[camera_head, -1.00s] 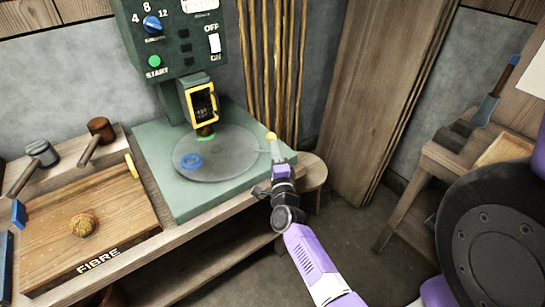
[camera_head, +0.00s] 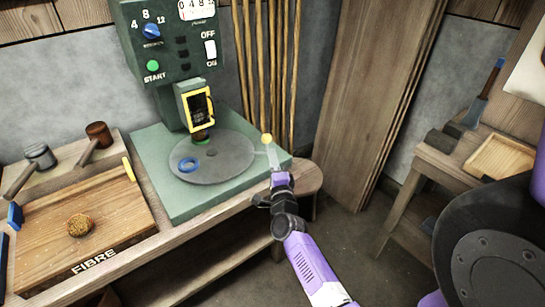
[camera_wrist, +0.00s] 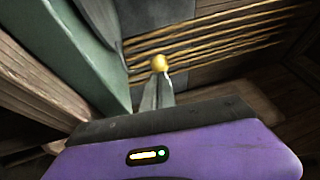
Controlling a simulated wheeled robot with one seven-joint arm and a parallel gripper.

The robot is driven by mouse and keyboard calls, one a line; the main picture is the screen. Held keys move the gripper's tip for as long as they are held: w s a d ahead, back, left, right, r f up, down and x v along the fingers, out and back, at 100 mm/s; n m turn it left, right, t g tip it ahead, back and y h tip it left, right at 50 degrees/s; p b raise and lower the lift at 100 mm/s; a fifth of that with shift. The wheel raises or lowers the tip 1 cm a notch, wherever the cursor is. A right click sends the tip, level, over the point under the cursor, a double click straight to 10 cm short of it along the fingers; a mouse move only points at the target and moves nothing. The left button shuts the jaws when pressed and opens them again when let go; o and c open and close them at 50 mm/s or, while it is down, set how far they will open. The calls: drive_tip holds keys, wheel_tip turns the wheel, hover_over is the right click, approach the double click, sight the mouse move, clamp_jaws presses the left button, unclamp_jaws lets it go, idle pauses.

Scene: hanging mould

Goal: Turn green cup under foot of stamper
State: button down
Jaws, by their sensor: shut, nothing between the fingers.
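A grey round turntable (camera_head: 225,163) lies on the green base of the stamper (camera_head: 173,60). A small green cup (camera_head: 201,141) shows under the stamper's foot (camera_head: 200,133), partly hidden by it; I cannot tell how exactly it is centred. A blue ring-shaped cup (camera_head: 188,164) sits on the turntable's front left. A yellow knob (camera_head: 267,139) stands at the right end of the turntable's pale arm. My gripper (camera_head: 273,158) is shut and empty just in front of the knob. The wrist view shows the knob (camera_wrist: 159,62) beyond my fingertips (camera_wrist: 158,80); whether they touch is unclear.
A wooden tray marked FIBRE (camera_head: 110,215) holds a brown lump (camera_head: 79,225). Two mallets (camera_head: 98,138) lie behind it. Thin poles (camera_head: 268,70) and boards (camera_head: 370,80) lean behind the turntable. A side bench (camera_head: 440,160) stands right, with open floor between.

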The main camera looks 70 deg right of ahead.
drive_tip(key=v, duration=1)
drive_tip(key=shift+s+b, duration=0.3)
drive_tip(key=s+a+r+n+t+y+p, duration=0.1)
drive_tip(key=s+a+r+n+t+y, duration=0.2)
drive_tip(key=a+n, duration=0.75)
drive_tip(key=a+r+n+t+y+p, duration=0.15)
drive_tip(key=a+r+n+y, duration=0.3)
drive_tip(key=a+n, duration=0.6)
drive_tip(key=s+a+r+n+y+p, duration=0.2)
drive_tip(key=s+a+n+y, duration=0.6)
drive_tip(key=s+a, duration=0.4)
drive_tip(key=a+r+y, duration=0.1)
drive_tip(key=a, duration=0.3)
drive_tip(key=shift+s+r+n+y, duration=0.2)
drive_tip(key=shift+s+n+y, duration=0.1)
drive_tip(key=shift+s+y, duration=0.1)
drive_tip(key=shift+g, duration=0.25)
